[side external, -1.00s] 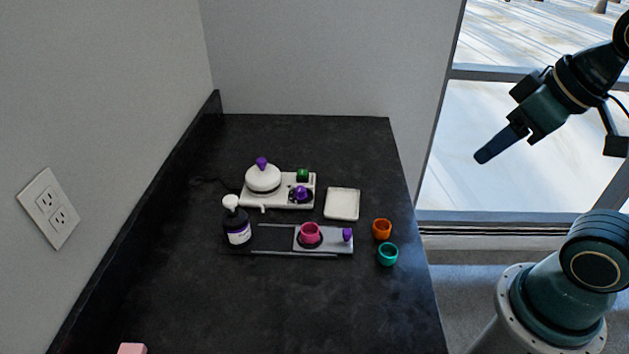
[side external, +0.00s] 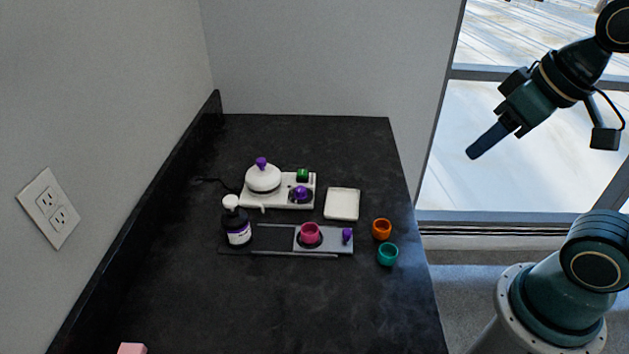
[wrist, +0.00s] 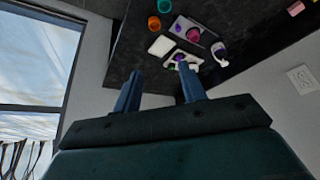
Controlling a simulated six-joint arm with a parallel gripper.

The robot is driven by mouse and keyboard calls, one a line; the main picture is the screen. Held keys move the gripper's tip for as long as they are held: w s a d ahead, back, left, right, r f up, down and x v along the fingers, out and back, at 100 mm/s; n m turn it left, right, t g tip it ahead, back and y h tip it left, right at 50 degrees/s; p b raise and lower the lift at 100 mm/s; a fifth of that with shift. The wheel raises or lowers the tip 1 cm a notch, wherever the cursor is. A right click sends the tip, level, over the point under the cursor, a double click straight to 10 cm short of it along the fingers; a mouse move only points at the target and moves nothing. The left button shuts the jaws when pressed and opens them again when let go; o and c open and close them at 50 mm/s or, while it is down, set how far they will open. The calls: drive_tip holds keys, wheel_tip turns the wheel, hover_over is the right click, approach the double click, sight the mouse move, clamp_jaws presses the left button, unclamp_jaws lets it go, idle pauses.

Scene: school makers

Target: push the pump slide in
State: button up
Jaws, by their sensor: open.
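The pump slide (side external: 333,240) is a light grey plate on a dark rail base (side external: 275,238). It carries a magenta cup (side external: 310,232) and has a purple knob (side external: 347,236) at its right end. A dark pump bottle (side external: 237,229) with a white head stands at the rail's left end; a bare stretch of rail lies between bottle and slide. My gripper (side external: 472,153) is open and empty, high up to the right, well clear of the counter. In the wrist view my gripper's fingers (wrist: 158,90) are spread, with the slide (wrist: 181,25) beyond them.
Behind the rail is a white base (side external: 275,203) with a white kettle-like pot (side external: 263,178), a green block and a purple knob. A white tray (side external: 342,204), an orange cup (side external: 382,229) and a teal cup (side external: 388,254) stand right. The front counter (side external: 280,310) is mostly clear.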

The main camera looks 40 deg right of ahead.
drive_tip(key=w+a+f+m+g, duration=0.1)
drive_tip(key=w+f+m+g, duration=0.1)
drive_tip(key=w, duration=0.4)
drive_tip(key=m+g, duration=0.3)
drive_tip(key=m, duration=0.4)
hover_over(347, 231)
wheel_tip(347, 231, down, 14)
drive_tip(key=shift+f, duration=0.1)
drive_tip(key=shift+f, duration=6.8)
drive_tip(key=shift+c, duration=0.2)
clamp_jaws()
